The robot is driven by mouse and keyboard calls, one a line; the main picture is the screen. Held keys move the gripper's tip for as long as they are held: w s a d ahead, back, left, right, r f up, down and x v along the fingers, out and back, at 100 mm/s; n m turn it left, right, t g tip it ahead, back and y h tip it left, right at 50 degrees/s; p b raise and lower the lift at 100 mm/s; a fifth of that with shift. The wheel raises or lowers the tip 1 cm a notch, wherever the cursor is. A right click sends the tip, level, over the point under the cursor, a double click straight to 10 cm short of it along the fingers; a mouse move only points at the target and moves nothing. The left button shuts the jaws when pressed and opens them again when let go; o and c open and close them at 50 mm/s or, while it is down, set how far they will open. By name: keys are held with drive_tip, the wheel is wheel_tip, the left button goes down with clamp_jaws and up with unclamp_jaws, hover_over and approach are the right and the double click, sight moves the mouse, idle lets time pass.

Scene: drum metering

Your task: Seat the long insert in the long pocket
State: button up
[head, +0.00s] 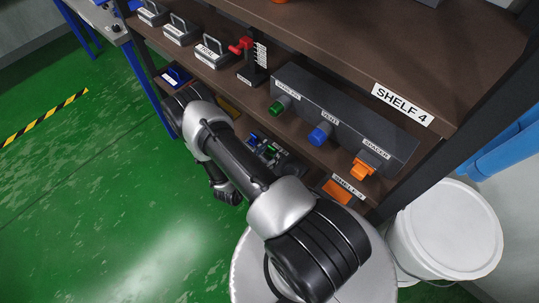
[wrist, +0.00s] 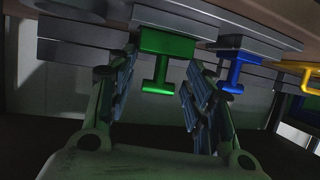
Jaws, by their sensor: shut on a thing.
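In the wrist view, my gripper (wrist: 160,75) has its two fingers on either side of a green piece (wrist: 168,45) with a T-shaped handle that hangs toward me. The fingertips lie at the sides of its block; the exact contact is dim. I cannot tell from its look whether this is the long insert, and its label is not legible. No long pocket can be clearly told apart. In the head view, my arm covers much of the lower shelf, and my gripper cannot be made out clearly among the dark parts there.
In the wrist view, a blue T-handled piece (wrist: 236,68) and a yellow handle (wrist: 298,72) are to the right. In the head view, a grey box (head: 345,120) bears green, blue and orange knobs. The upper shelf (head: 330,50) overhangs. A white drum (head: 445,230) stands at right.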

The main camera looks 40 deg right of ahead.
drive_tip(key=shift+s+a+f, duration=0.1)
drive_tip(key=shift+f, duration=0.35)
drive_tip(key=shift+c, duration=0.7)
drive_tip(key=o, duration=1.3)
drive_tip(key=shift+o, duration=1.4)
drive_tip(key=shift+r, duration=0.1)
